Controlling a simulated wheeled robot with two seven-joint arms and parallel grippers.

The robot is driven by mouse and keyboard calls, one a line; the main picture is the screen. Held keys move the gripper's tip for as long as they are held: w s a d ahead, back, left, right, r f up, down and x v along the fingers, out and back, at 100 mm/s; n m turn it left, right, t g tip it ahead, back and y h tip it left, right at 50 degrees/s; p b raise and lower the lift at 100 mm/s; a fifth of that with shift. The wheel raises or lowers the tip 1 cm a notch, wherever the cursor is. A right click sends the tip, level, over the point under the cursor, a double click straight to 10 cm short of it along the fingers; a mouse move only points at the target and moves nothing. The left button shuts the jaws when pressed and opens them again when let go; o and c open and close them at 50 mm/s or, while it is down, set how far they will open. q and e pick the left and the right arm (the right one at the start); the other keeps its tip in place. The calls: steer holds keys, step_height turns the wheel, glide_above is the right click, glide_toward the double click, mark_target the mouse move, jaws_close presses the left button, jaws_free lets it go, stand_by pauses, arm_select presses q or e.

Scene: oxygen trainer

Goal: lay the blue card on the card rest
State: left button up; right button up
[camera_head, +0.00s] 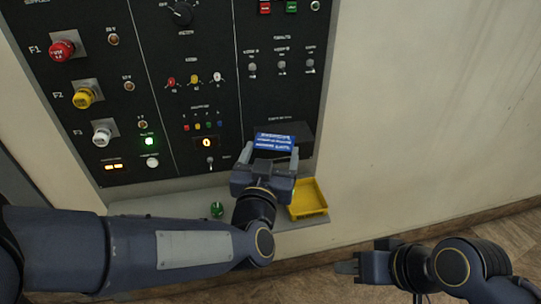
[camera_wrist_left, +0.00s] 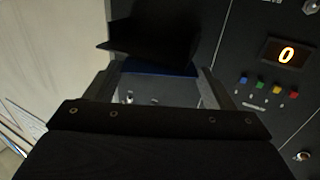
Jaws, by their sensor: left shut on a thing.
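The blue card (camera_head: 273,142), with white print, is held between the fingers of my left gripper (camera_head: 272,158) in front of the lower right of the panel. In the left wrist view only a thin blue edge of the card (camera_wrist_left: 158,69) shows between the fingers (camera_wrist_left: 155,88). A dark protruding piece, which looks like the card rest (camera_head: 301,138), is right behind the card; its black shape (camera_wrist_left: 150,38) also shows in the wrist view. I cannot tell whether card and rest touch. My right gripper (camera_head: 347,265) is low at the right, away from the panel; its opening is unclear.
A yellow tray (camera_head: 308,198) stands on the grey ledge (camera_head: 170,206) beside my left gripper. A green object (camera_head: 217,209) stands on the ledge to the left. The panel (camera_head: 215,70) carries knobs, switches and a lit display (camera_head: 207,143). Bare wall lies to the right.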

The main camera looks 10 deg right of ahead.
arm_select(q)
steer(key=shift+f, duration=0.15)
steer(key=o, duration=0.9)
steer(key=v, duration=1.2)
